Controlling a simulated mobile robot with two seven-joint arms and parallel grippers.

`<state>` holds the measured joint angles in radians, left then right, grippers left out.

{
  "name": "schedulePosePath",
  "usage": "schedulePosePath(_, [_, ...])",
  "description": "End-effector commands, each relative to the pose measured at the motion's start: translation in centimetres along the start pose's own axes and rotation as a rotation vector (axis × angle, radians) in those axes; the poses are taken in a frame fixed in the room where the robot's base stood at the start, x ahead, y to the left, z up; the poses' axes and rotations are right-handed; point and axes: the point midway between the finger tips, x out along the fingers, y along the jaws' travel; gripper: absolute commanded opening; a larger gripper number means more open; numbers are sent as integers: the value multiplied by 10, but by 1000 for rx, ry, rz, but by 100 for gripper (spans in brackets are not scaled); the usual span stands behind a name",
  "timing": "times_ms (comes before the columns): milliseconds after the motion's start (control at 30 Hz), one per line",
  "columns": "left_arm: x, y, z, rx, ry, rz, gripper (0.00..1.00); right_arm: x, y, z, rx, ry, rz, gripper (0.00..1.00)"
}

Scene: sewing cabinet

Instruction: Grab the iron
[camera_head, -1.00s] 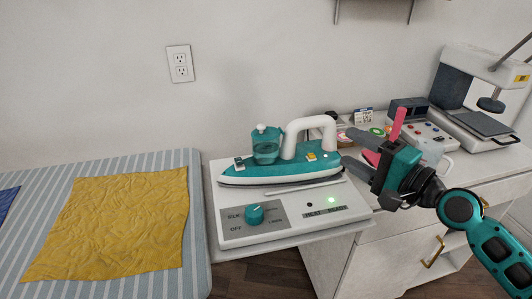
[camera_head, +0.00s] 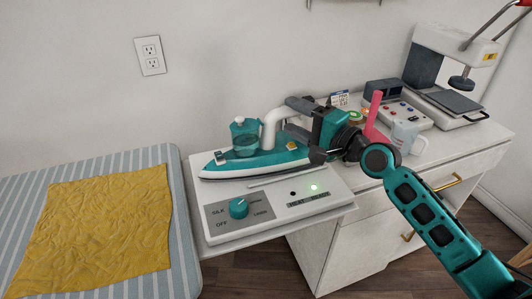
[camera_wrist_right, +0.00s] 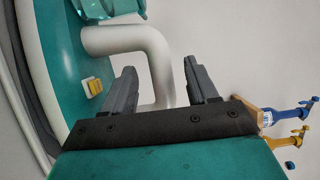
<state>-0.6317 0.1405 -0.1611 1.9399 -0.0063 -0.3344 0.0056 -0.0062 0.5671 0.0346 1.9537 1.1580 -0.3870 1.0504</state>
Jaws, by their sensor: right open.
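The iron (camera_head: 262,161) has a teal body, a clear teal water tank and a white curved handle (camera_head: 270,126). It rests on a white base with a dial (camera_head: 238,208) and a lit green light. My right gripper (camera_head: 297,116) is open at the rear of the handle. In the right wrist view, the white handle (camera_wrist_right: 160,65) passes between the open fingers (camera_wrist_right: 160,85), with no grip closed on it. The teal body (camera_wrist_right: 65,60) and a yellow button (camera_wrist_right: 93,87) lie to the left there. My left gripper is not in view.
A striped ironing board (camera_head: 185,235) with a yellow cloth (camera_head: 95,235) is at the left.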

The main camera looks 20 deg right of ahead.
Motion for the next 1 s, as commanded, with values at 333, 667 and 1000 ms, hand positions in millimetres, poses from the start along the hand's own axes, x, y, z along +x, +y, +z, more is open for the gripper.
schedulePosePath(333, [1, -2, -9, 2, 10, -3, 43, 42, -2, 2, 1, 1, -3, 58])
schedulePosePath(667, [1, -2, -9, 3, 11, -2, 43, 51, 0, 2, 1, 0, 0, 58])
schedulePosePath(1000, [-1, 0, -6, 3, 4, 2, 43, 50, 0, 2, 0, 0, -1, 29])
